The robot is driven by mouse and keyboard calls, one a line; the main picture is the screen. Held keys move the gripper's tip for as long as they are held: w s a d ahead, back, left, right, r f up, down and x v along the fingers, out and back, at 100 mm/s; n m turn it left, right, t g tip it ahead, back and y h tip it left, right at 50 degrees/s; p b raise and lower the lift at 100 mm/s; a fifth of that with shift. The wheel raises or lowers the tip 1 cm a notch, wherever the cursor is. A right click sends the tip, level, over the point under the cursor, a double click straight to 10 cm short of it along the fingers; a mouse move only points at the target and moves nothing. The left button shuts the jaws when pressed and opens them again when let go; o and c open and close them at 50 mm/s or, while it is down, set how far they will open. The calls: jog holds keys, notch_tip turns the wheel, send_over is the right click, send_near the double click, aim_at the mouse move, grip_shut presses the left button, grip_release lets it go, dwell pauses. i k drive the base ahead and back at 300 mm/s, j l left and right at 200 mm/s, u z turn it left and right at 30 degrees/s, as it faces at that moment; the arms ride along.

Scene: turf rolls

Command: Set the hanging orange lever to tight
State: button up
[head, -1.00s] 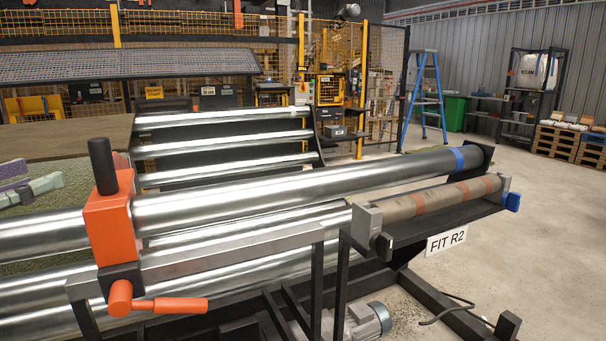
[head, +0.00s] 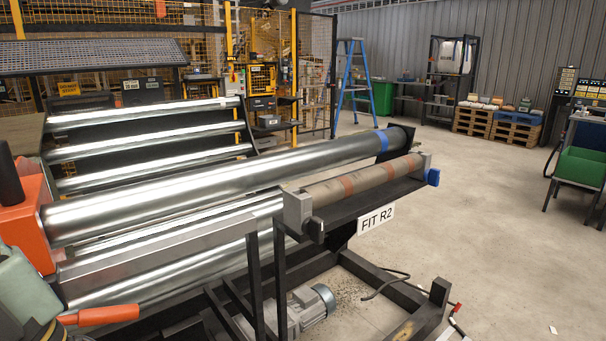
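The orange lever (head: 100,315) shows at the lower left in the head view. Its visible handle end points right and lies nearly level, below a grey bar. Its hub is hidden behind a pale green rounded part at the left edge, which looks like part of my arm. The orange block (head: 25,228) with a black knob (head: 10,175) stands above it, cut by the left edge, at the end of a shiny steel roller (head: 215,185). No gripper fingers show, so I cannot tell whether anything touches the lever.
A brown roll with orange bands (head: 370,178) lies on a black shelf above the "FIT R2" sign (head: 376,218). A motor (head: 305,308) and black frame bars stand below. A cable (head: 385,285) lies on the floor. Open concrete floor (head: 500,230) is at the right.

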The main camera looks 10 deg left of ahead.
aim_at(90, 317)
jog(key=u, duration=1.45)
